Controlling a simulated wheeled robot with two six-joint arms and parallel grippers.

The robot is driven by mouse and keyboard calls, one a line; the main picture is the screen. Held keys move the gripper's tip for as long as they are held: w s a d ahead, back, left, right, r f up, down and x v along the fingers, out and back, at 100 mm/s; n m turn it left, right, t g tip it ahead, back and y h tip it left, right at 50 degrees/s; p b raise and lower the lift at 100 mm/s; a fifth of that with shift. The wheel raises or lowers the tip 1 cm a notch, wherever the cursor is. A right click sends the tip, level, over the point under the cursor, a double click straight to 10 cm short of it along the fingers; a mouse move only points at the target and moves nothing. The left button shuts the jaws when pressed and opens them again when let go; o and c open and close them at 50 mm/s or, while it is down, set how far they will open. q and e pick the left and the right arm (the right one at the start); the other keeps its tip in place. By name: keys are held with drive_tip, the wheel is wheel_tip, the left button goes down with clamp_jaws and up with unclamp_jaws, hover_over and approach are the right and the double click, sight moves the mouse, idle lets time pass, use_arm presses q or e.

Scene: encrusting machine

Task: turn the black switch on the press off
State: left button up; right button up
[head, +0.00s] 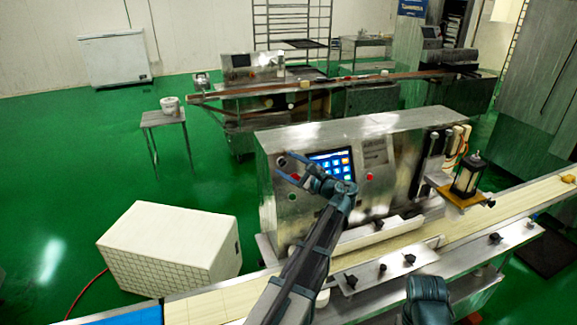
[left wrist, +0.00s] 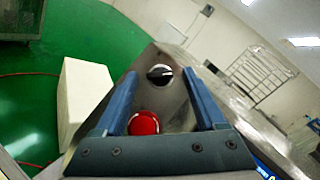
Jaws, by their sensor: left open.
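The press (head: 270,148) is a steel machine with a lit blue touchscreen (head: 335,163) on its front panel. The black switch (left wrist: 159,74) is a round knob with a pale ring, seen in the left wrist view between my two fingers, toward their tips. Its ridge lies slightly aslant. A red button (left wrist: 144,123) sits below it, nearer the palm in that picture. My left gripper (head: 284,168) is open in front of the panel's left part, its fingers pointing at the switch area. Whether the fingers touch the knob I cannot tell.
A conveyor belt (head: 477,224) runs along the press front. A lantern-like jar (head: 467,177) stands on an orange plate at the right. Another red button (head: 369,176) is right of the screen. A white box (head: 165,250) stands on the green floor at left.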

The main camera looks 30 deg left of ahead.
use_arm(q)
drive_tip(key=shift+c, duration=0.3)
clamp_jaws()
drive_tip(key=shift+r, duration=0.1)
drive_tip(key=shift+w+r+n+g+p, duration=0.2)
drive_tip(key=shift+n+g+p, duration=0.3)
drive_tip(key=shift+n+p, duration=0.45)
drive_tip(key=n+g+h+p, duration=0.1)
drive_tip(key=n+h+p, duration=0.1)
drive_tip(key=n+p, duration=0.1)
drive_tip(key=r+n+g+h+p, duration=0.1)
drive_tip(key=n+h+p, duration=0.1)
drive_tip(key=n+p, duration=0.2)
drive_tip(key=n+g+h+p, duration=0.2)
drive_tip(key=n+p, duration=0.2)
drive_tip(key=p, duration=0.1)
drive_tip(key=shift+w+a+r+n, duration=0.15)
drive_tip(key=shift+n, duration=0.1)
drive_tip(key=n+h+p, duration=0.1)
drive_tip(key=n+p, duration=0.1)
drive_tip(key=shift+a+h+p, duration=0.1)
drive_tip(key=shift+h+p, duration=0.2)
drive_tip(key=shift+h, duration=0.1)
drive_tip(key=shift+n+h+p, duration=0.4)
drive_tip(key=shift+n+p, duration=0.15)
drive_tip(key=shift+n, duration=0.25)
drive_tip(key=shift+t, duration=0.3)
